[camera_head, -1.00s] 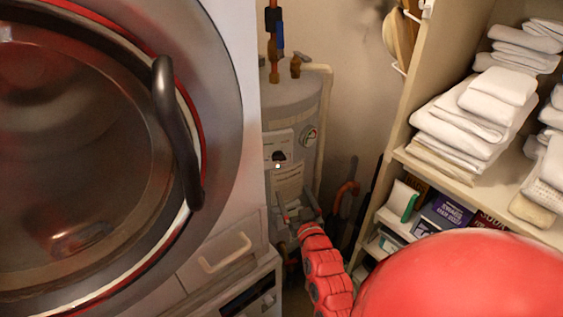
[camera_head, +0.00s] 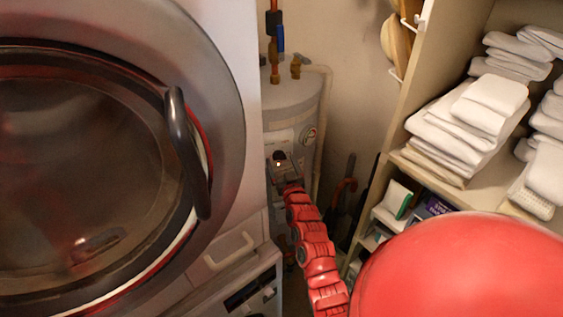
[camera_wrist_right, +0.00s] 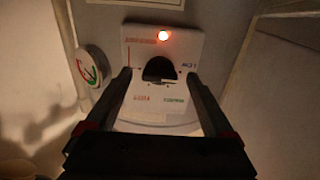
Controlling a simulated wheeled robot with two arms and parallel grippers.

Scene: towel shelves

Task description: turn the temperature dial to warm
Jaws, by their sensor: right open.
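The temperature dial (camera_wrist_right: 160,69) is a dark round knob on a pale control panel (camera_wrist_right: 135,50) in the right wrist view, with coloured markings around it and a lit orange lamp above. In the head view the dial (camera_head: 279,155) shows small on the front of the grey water heater (camera_head: 290,105). My right gripper (camera_wrist_right: 158,78) is open, its dark fingers to the left and right of the dial. Whether they touch it I cannot tell. In the head view my right gripper (camera_head: 285,172) is just below the dial. My left gripper is not in view.
A front-loading machine with a round door (camera_head: 90,190) and dark handle (camera_head: 187,150) stands close on the left. A shelf (camera_head: 405,155) with white folded towels (camera_head: 465,115) is on the right. A round gauge (camera_wrist_right: 90,66) sits left of the panel.

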